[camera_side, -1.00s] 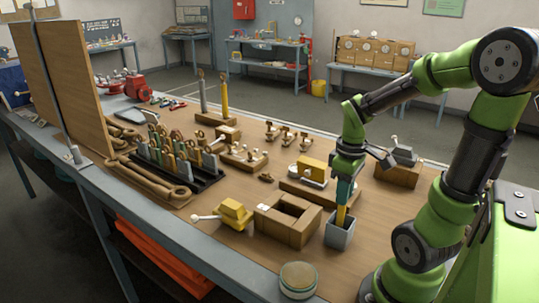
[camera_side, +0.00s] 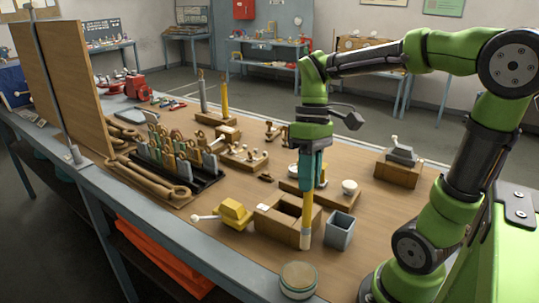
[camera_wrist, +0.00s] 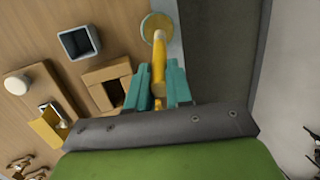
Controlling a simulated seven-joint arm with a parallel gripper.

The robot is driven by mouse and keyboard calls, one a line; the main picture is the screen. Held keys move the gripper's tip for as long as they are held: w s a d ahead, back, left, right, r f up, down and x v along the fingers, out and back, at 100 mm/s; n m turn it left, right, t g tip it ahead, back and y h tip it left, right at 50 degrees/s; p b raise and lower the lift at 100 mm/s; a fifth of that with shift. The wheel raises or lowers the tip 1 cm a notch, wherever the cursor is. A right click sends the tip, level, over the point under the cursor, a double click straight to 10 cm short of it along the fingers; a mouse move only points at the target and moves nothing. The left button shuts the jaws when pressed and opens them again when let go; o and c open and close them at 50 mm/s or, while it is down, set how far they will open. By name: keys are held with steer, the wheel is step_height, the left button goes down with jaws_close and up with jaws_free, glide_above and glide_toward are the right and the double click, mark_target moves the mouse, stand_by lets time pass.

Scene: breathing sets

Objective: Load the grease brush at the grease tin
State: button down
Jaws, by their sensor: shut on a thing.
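My gripper (camera_side: 312,180) is shut on the grease brush (camera_side: 306,220), which has a yellow handle and a pale tip pointing down. The brush hangs nearly upright above the bench, in front of the wooden box in the side view. The grease tin (camera_side: 298,284) is a short round tin with a pale top, at the bench's front edge, below the brush tip. In the wrist view the brush (camera_wrist: 159,65) runs out from between the teal fingers (camera_wrist: 158,92), and its tip overlaps the tin (camera_wrist: 148,22). I cannot tell the exact height gap.
An empty grey square cup (camera_side: 340,231) stands right of the brush. An open wooden box (camera_side: 276,222) and a yellow block with a white knob (camera_side: 235,214) stand to the left. A rack of tools (camera_side: 178,165) lies farther left. Bench to the right of the cup is clear.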

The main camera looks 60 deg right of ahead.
mark_target(304, 202)
steer(key=shift+a+f, duration=0.15)
steer(key=shift+a, duration=0.7)
steer(key=shift+f, duration=3.45)
steer(key=shift+w+r, duration=0.1)
steer(key=shift+r, duration=3.45)
